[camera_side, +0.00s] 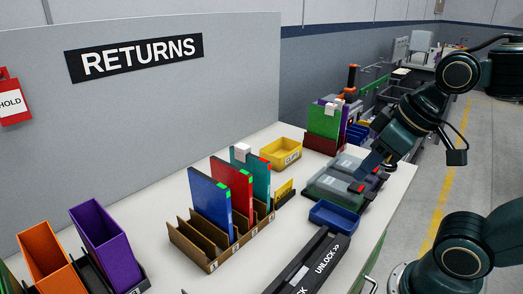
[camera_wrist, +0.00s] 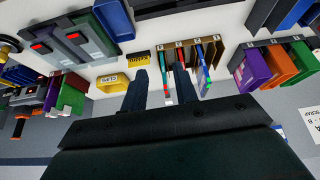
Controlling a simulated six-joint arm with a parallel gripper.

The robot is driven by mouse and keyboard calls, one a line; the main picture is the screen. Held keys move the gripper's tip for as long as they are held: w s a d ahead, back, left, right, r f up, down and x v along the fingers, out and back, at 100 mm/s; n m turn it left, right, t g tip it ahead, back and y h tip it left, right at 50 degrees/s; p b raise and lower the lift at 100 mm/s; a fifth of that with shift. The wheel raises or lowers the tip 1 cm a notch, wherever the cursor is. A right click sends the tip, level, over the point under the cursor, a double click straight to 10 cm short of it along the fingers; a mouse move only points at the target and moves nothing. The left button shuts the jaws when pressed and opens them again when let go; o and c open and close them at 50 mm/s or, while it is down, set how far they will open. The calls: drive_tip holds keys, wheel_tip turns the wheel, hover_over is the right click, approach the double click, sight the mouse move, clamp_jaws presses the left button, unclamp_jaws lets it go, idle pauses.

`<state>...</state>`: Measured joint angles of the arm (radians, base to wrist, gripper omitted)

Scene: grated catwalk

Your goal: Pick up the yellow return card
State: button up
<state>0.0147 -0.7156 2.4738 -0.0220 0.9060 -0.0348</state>
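The yellow return card (camera_side: 284,189) stands tilted in a small black holder (camera_side: 285,201) at the right end of the brown slotted rack in the side view. In the wrist view a yellow card with dark marks (camera_wrist: 138,60) lies just beyond the left fingertip. My gripper (camera_side: 373,163) is up and to the right of the card in the side view, apart from it. The wrist view shows its two fingers spread with nothing between them, so my gripper (camera_wrist: 161,68) is open and empty.
The brown rack (camera_side: 210,263) holds blue, red and teal folders. A yellow bin (camera_side: 281,153) stands behind the card. Grey devices (camera_side: 340,182) and a blue tray (camera_side: 334,217) are to its right. A black "UNLOCK" strip (camera_side: 310,262) lies in front. Bare white tabletop separates them.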

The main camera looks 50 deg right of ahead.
drive_tip(key=w+r+n+g+y, duration=0.1)
drive_tip(key=w+r+n+g, duration=0.1)
drive_tip(key=w+n, duration=0.45)
drive_tip(key=n+g+y, duration=0.2)
drive_tip(key=n, duration=0.5)
hover_over(285, 184)
drive_tip(key=s+a, duration=0.2)
drive_tip(key=s, duration=0.2)
wheel_tip(285, 184, down, 5)
drive_tip(key=w+d+f+n+g+y, duration=0.1)
drive_tip(key=w+d+f+n, duration=0.3)
drive_tip(key=d+f, duration=0.3)
drive_tip(key=shift+y, duration=0.3)
drive_tip(key=shift+f, duration=0.1)
drive_tip(key=shift+x, duration=4.15)
drive_tip(key=shift+s+f, duration=0.1)
